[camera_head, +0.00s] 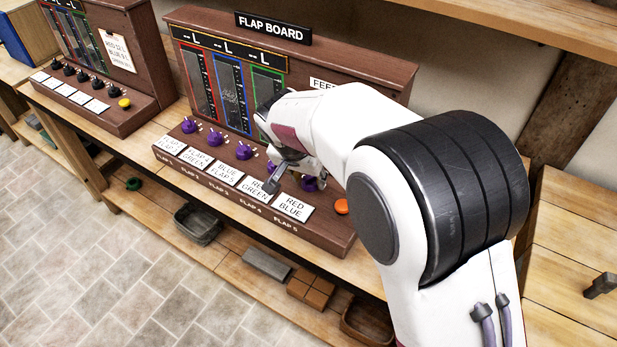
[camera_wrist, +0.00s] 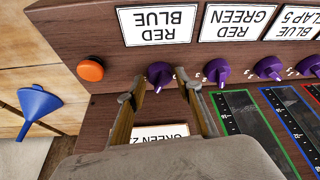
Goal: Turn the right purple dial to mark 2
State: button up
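The right purple dial (camera_wrist: 159,75) is on the flap board's sloped front, at the end of the dial row beside the orange button. It also shows in the head view (camera_head: 313,183), partly hidden by my gripper (camera_head: 291,178). In the wrist view my gripper (camera_wrist: 158,86) is open, with one finger on each side of this dial. A gap shows between the dial and each finger; I cannot tell whether the fingers are deep enough to surround it. The mark it points to is too small to read.
Other purple dials (camera_wrist: 217,70) continue along the row, close to one finger. An orange button (camera_wrist: 90,70) is on the other side. White label cards (camera_wrist: 157,25) line the board's edge. A blue funnel (camera_wrist: 38,102) lies off the board. A similar board (camera_head: 105,50) stands at left.

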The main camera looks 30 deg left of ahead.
jog(key=v, duration=1)
jog(key=shift+s+r, duration=0.25)
jog(key=shift+r, duration=0.15)
jog(key=shift+n, duration=0.3)
jog(key=s+d+f+n+g, duration=0.1)
jog(key=s+d+f+n, duration=0.25)
jog(key=d, duration=0.25)
jog(key=s+d+r+m, duration=0.2)
jog(key=s+d+r, duration=0.1)
jog(key=d, duration=1)
jog(key=s+d+r+m+t, duration=0.1)
jog(key=s+d, duration=0.4)
jog(key=d, duration=0.9)
jog(key=s+d+r+m+t, duration=0.1)
jog(key=s+d+r+m, duration=0.2)
jog(key=d, duration=1.1)
jog(key=shift+s+r+h, duration=0.4)
jog(key=shift+s+r, duration=0.3)
jog(key=shift+r, duration=0.65)
